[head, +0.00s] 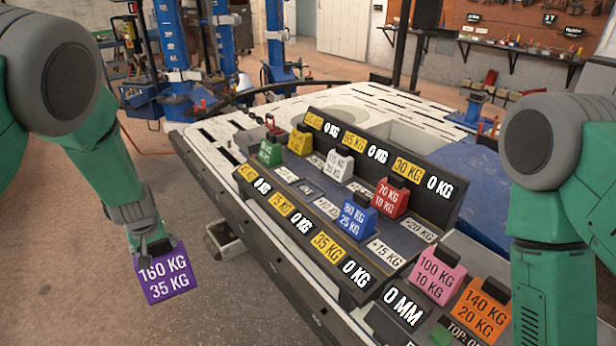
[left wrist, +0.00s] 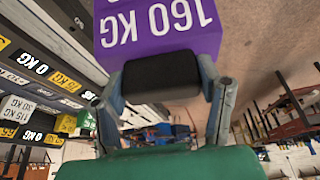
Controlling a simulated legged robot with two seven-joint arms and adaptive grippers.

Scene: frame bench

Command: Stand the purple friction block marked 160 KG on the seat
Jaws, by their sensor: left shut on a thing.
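The purple friction block (head: 167,278) reads 160 KG and 35 KG. My left gripper (head: 156,246) is shut on the dark grip at its top. The block hangs slightly tilted off the bench's left side, with floor behind it. In the left wrist view the purple block (left wrist: 155,32) fills the top middle, and the left gripper's fingers (left wrist: 161,78) close on its black grip from both sides. A display reading 0 MM (head: 398,308) is at the bench's near end; I cannot tell which part is the seat. My right arm comes in at the right; its gripper is out of view.
The bench (head: 408,110) carries a dark rack (head: 440,183) with several coloured weight blocks and 0 KG displays. A pink 100 KG block (head: 437,278) and an orange 140 KG block (head: 482,308) stand at the near right. The floor left of the bench looks mostly free.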

